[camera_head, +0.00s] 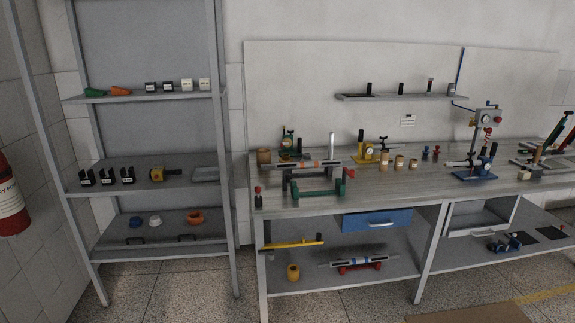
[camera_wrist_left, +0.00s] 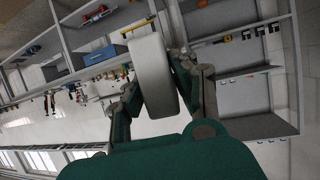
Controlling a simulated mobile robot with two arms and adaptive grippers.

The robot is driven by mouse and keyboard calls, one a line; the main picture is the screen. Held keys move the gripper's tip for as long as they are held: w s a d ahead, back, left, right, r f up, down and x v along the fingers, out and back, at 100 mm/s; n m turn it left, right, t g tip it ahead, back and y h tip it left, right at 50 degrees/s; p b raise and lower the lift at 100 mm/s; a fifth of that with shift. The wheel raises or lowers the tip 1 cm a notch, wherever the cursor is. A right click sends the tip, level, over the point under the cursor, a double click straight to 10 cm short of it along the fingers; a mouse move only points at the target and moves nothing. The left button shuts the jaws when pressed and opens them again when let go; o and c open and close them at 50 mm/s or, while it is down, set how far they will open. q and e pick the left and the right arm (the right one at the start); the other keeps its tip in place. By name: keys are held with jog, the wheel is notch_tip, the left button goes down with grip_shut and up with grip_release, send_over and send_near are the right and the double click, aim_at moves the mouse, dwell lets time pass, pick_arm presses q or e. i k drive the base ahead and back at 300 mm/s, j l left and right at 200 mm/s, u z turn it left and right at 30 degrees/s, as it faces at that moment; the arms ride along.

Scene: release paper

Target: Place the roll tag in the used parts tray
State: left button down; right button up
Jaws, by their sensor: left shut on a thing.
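In the left wrist view my left gripper (camera_wrist_left: 155,85) is shut on a pale grey, thick rounded piece (camera_wrist_left: 152,72), seen nearly edge-on and apparently the roll tag. Its face and any marking are hidden. The wrist view is turned, with furniture beyond the held piece, apart from it. In the head view a flat grey tray (camera_head: 205,174) lies at the right end of the rack's middle shelf. I cannot tell whether it is the used parts tray. Neither gripper shows in the head view.
A grey rack (camera_head: 150,95) at left holds small parts. The workbench (camera_head: 300,203) carries a green roller stand (camera_head: 318,190), a blue press (camera_head: 474,172) and other fixtures. A blue drawer (camera_head: 377,220) sits under its top. A red extinguisher (camera_head: 10,208) is at far left. Speckled floor is open in front.

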aim_at(207, 174)
jog(key=i, duration=2.05)
jog(key=i+l+u, duration=0.2)
jog(key=i, duration=0.25)
jog(key=i+l+u, duration=0.2)
jog(key=i, duration=0.2)
jog(key=i+l+u, duration=0.15)
jog(key=i, duration=0.3)
